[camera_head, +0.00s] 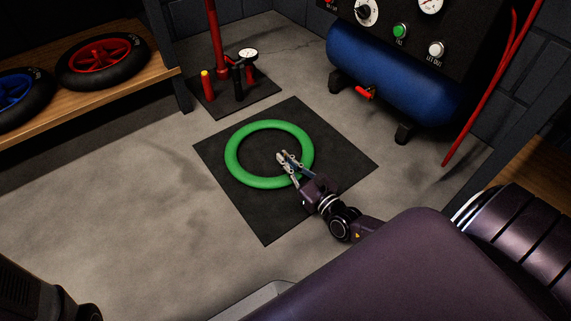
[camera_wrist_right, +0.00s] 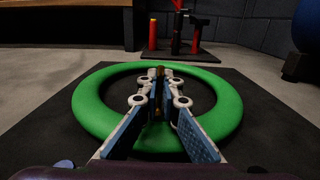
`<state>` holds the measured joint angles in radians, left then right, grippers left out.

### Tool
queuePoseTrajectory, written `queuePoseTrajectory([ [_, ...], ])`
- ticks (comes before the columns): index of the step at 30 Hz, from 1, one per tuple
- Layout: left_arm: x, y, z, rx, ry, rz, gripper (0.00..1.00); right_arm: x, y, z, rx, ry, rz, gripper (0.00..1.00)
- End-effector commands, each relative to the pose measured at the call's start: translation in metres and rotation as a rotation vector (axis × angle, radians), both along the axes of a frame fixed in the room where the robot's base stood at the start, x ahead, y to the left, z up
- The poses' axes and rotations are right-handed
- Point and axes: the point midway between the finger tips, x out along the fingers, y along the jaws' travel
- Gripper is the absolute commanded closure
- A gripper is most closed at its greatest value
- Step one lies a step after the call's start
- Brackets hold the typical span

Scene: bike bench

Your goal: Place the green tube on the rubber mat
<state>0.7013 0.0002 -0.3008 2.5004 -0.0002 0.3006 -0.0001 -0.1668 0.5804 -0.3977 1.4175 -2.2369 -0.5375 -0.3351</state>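The green tube (camera_head: 234,164) is a ring lying flat on the black rubber mat (camera_head: 272,222), inside the mat's edges; it also shows in the wrist view (camera_wrist_right: 88,108). My right gripper (camera_head: 284,158) is over the near right part of the ring, its tips reaching over the ring's inside. In the wrist view the fingers (camera_wrist_right: 160,76) run close together towards the tips, with green tube visible between and beside them. Whether they press on the tube, or how far they are apart, I cannot tell. My left gripper is not in view.
A pump stand (camera_head: 222,72) with a gauge and a red bottle (camera_head: 207,84) stands behind the mat. A blue air tank (camera_head: 390,75) is at the back right. A wooden bench (camera_head: 150,72) at the left holds wheels (camera_head: 103,60). The floor left of the mat is clear.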

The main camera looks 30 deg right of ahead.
Motion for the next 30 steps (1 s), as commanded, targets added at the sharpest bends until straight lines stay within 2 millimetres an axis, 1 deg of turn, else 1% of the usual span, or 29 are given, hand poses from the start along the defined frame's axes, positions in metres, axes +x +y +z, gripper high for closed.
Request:
queuePoseTrajectory([
  [1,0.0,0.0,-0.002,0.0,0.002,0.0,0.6,0.001,0.0,-0.001,0.0,-0.004,-0.001,1.0],
  [7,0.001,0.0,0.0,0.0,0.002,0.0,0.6,0.001,0.0,0.001,-0.001,-0.003,0.0,1.0],
  [11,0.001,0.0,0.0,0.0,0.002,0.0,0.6,0.001,0.0,-0.002,-0.001,-0.003,0.0,1.0],
  [12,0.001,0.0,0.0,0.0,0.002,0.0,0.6,0.001,0.0,-0.002,-0.001,-0.002,0.0,0.92],
  [15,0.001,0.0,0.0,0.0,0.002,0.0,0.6,0.001,0.0,-0.002,-0.001,-0.002,0.0,0.8],
  [16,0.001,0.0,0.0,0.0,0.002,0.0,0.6,0.001,0.0,-0.002,-0.001,-0.002,0.0,0.78],
  [26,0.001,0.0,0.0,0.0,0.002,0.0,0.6,0.0,0.0,0.0,0.0,-0.002,0.0,0.78],
  [29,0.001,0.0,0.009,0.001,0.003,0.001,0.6,-0.011,-0.001,0.003,-0.002,0.003,0.001,0.78],
  [30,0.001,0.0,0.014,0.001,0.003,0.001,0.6,-0.017,-0.002,0.004,-0.003,0.003,0.001,0.78],
])
